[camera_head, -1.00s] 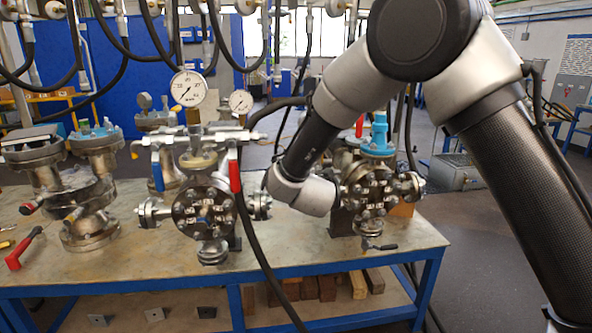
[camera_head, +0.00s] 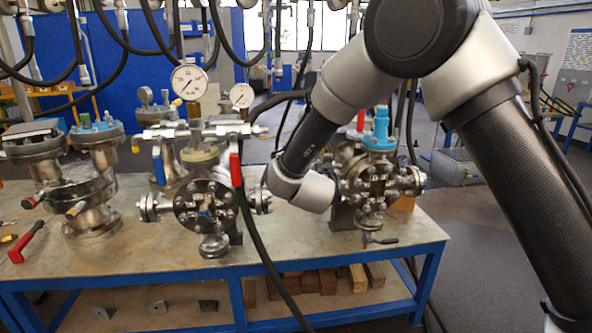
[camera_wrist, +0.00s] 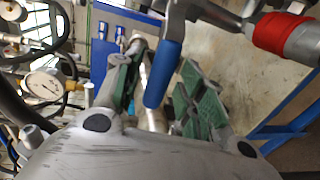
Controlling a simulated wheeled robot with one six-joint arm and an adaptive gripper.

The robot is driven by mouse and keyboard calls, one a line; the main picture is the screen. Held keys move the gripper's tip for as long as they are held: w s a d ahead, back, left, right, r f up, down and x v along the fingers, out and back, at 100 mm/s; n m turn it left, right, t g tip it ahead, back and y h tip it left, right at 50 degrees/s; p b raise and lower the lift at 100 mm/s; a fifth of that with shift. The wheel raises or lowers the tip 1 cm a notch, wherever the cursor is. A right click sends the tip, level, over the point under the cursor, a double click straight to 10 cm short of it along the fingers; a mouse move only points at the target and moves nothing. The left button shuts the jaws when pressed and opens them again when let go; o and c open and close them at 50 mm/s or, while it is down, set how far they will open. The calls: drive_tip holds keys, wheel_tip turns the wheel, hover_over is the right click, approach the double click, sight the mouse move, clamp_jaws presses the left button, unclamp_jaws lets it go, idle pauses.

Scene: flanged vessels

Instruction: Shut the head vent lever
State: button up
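In the head view, the middle flanged vessel (camera_head: 204,207) stands on the bench under a valve manifold (camera_head: 200,130). A blue-handled lever (camera_head: 158,165) and a red-handled lever (camera_head: 235,170) hang down from the manifold. No label shows which one is the head vent lever. My gripper is hidden behind my wrist in the head view. In the wrist view my gripper (camera_wrist: 160,90) is open, with green-padded fingers apart. A blue handle (camera_wrist: 163,75) appears in the gap between them. I cannot tell whether they touch it. A red sleeve (camera_wrist: 284,36) on a metal fitting is at upper right.
Another vessel with a blue top (camera_head: 379,135) stands close to my wrist on the right. Left vessels (camera_head: 90,190) and a red-handled tool (camera_head: 27,242) are on the bench (camera_head: 120,260). A black hose (camera_head: 258,250) hangs in front.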

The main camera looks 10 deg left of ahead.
drive_tip(key=v, duration=1.2)
